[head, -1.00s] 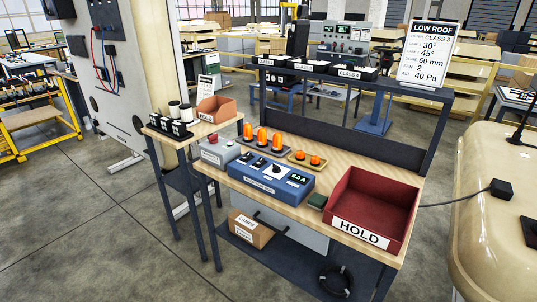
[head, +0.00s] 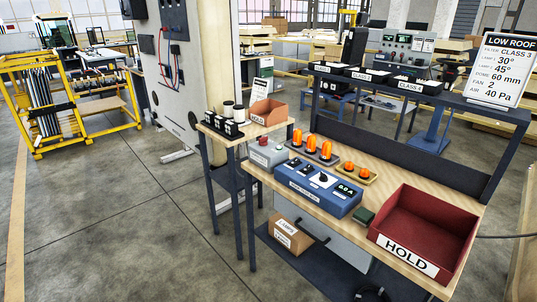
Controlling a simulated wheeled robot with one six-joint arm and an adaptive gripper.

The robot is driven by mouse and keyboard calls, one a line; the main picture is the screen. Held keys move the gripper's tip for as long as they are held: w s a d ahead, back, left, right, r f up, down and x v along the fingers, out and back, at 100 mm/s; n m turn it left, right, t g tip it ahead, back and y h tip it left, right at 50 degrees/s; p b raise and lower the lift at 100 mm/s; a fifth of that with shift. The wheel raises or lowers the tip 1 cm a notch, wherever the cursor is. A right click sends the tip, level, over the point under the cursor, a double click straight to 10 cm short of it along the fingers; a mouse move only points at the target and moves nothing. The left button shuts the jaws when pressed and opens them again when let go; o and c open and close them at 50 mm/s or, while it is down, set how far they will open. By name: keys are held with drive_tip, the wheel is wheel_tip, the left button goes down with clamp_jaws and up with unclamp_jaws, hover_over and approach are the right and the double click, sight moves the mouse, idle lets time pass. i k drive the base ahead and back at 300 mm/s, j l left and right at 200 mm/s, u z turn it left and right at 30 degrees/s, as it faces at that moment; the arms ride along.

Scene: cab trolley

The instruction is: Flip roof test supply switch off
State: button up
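The blue roof test supply box (head: 316,187) sits on the wooden bench top, near its front edge, in the head view. Its sloped top carries small switches, a black round knob and a dark display at its right end that appears to read 0.0 A. The switch positions are too small to tell. A grey box (head: 267,152) with a red and a green button or lamp stands to its left. My gripper is not in view.
Orange lamps (head: 326,150) stand behind the blue box. A side stand (head: 243,135) adjoins at left. Open floor (head: 130,220) lies to the left.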

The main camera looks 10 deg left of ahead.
sight(263, 142)
drive_tip(key=i+j, duration=0.75)
drive_tip(key=i, duration=0.25)
